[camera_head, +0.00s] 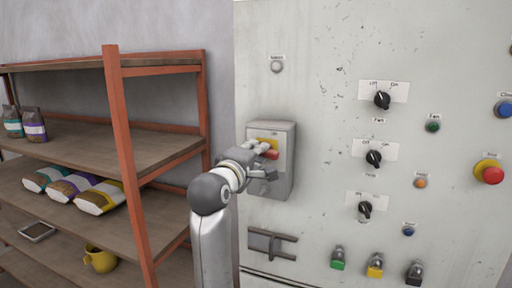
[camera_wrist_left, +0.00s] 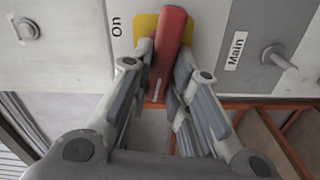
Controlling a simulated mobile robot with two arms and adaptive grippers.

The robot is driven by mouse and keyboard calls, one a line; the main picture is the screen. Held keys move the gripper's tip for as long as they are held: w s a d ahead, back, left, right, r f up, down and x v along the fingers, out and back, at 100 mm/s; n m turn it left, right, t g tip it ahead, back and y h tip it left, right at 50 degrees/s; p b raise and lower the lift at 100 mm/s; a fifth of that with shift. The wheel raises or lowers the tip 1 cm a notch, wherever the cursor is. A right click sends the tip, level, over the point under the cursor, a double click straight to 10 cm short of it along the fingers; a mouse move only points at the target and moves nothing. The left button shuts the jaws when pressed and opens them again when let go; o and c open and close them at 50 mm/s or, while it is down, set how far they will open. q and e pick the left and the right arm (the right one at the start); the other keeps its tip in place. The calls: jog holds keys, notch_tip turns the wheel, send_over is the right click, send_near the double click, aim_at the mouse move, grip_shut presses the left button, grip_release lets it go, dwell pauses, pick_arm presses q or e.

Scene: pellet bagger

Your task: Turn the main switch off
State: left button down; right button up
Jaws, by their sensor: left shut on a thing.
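The main switch is a red handle (camera_wrist_left: 168,45) on a yellow plate (camera_wrist_left: 145,24), set in a grey box (camera_head: 285,184) on the panel. In the left wrist view an "On" label stands left of the plate. The handle runs up and down in that view, not toward the label. My left gripper (camera_head: 268,163) is at the box front, its fingers (camera_wrist_left: 163,82) closed around both sides of the handle. In the head view the fingers hide part of the handle and plate. My right gripper is not in view.
A "Main" label (camera_wrist_left: 237,50) is beside the switch in the wrist view. Right of the box are several black selector knobs (camera_head: 374,159) and a red emergency button (camera_head: 493,175). A bracket (camera_head: 272,243) sits below. An orange-framed shelf (camera_head: 125,150) with bags stands left.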

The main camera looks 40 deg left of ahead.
pick_arm(q)
jog(key=shift+n+p, duration=0.5)
jog(key=shift+n, duration=0.5)
jog(key=shift+f, duration=0.1)
jog(key=c, duration=1.4)
grip_release()
jog(key=shift+w, duration=0.1)
jog(key=shift+o, duration=0.2)
jog(key=v, duration=0.7)
jog(key=shift+s, duration=0.25)
jog(key=shift+f, duration=0.15)
